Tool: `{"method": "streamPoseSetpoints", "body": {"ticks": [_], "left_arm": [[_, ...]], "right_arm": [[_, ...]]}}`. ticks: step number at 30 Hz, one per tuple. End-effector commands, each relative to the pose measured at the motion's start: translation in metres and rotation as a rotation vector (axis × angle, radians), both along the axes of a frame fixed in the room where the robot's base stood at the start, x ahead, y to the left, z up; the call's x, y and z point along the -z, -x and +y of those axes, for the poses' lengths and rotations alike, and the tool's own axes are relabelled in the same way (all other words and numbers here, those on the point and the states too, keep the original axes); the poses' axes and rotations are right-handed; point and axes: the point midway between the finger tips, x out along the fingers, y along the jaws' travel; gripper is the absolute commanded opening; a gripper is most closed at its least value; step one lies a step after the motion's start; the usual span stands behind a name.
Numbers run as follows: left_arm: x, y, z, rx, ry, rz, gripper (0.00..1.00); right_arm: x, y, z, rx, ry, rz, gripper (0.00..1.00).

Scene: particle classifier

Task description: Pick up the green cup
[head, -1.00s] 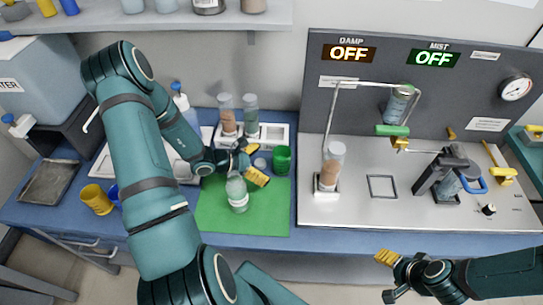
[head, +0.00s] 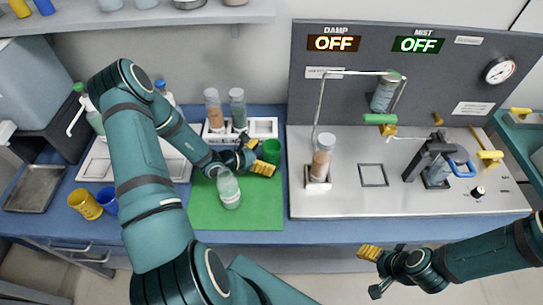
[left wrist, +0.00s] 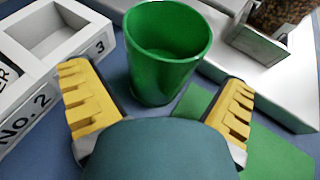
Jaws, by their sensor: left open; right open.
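The green cup (head: 270,151) stands upright on the blue bench, just behind the green mat (head: 262,212). In the left wrist view the green cup (left wrist: 166,50) is ahead of and between the yellow fingers, its mouth open upward. My left gripper (head: 258,158) is open at the cup's near left side; it also shows in the left wrist view (left wrist: 158,112). The cup's lower part is partly hidden by a finger in the head view. My right gripper (head: 372,270) is open and empty in front of the bench, far from the cup.
A clear bottle (head: 229,190) stands on the mat close to my left gripper. A white rack (head: 262,128) with two jars is behind the cup. A yellow cup (head: 85,204) and a blue cup (head: 106,201) stand at left. The machine's metal base (head: 340,205) is at right.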

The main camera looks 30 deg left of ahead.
Motion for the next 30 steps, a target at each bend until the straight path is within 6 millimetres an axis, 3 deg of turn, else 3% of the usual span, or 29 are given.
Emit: {"method": "streamPoseSetpoints", "body": {"ticks": [6, 14, 17, 21, 30], "left_arm": [[0.013, -0.025, -0.015, 0.002, 0.001, 0.000, 1.00], [0.015, -0.030, -0.017, 0.000, -0.001, 0.000, 1.00], [0.015, -0.030, -0.017, 0.000, 0.000, 0.000, 0.72], [0.015, -0.030, -0.017, 0.000, 0.000, 0.000, 0.23], [0.015, -0.030, -0.017, 0.000, 0.000, 0.000, 0.23]], "right_arm": [[0.002, 0.000, 0.000, 0.000, 0.000, 0.000, 0.62], [0.002, 0.000, 0.000, 0.000, 0.000, 0.000, 0.62], [0.002, 0.000, 0.000, 0.000, 0.000, 0.000, 0.62], [0.002, 0.000, 0.000, 0.000, 0.000, 0.000, 0.62], [0.002, 0.000, 0.000, 0.000, 0.000, 0.000, 0.62]]}}
